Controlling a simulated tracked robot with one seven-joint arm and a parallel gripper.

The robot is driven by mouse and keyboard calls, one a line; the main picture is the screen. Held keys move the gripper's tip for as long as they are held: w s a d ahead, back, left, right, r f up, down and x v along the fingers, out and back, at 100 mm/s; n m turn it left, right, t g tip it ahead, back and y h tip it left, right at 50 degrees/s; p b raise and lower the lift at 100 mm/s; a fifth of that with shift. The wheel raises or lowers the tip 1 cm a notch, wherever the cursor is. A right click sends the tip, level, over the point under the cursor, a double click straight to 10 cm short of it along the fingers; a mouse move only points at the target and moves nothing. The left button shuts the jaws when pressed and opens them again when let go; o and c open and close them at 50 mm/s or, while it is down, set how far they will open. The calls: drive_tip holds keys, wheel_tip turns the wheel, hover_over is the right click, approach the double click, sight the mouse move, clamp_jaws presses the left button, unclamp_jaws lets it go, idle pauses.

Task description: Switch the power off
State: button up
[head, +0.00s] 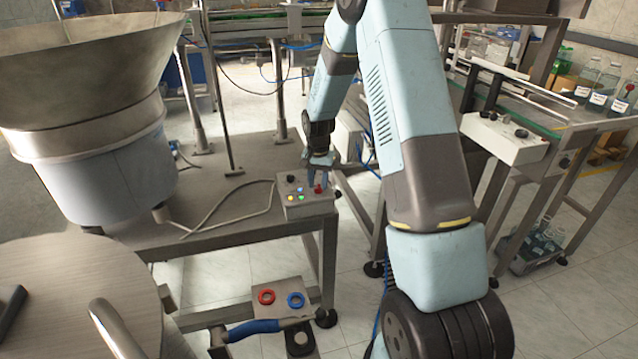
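A small grey control box (306,205) sits on the right front corner of the metal table. Its top carries small lit buttons in blue, yellow and green, a dark knob, and a red control (320,188) at its right side. My gripper (316,182) points down from the end of my arm right over the box, with its fingers at the red control. At this size I cannot tell whether the fingers touch the red control or how far apart they are.
A large metal bowl feeder (85,90) stands on the table (225,185) at left. A second control panel (503,137) is on the conveyor at right. A lower box (283,299) with red and blue rings stands in front. Open tiled floor lies between.

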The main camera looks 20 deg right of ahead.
drive_tip(key=shift+f, duration=0.35)
clamp_jaws()
idle(0.3)
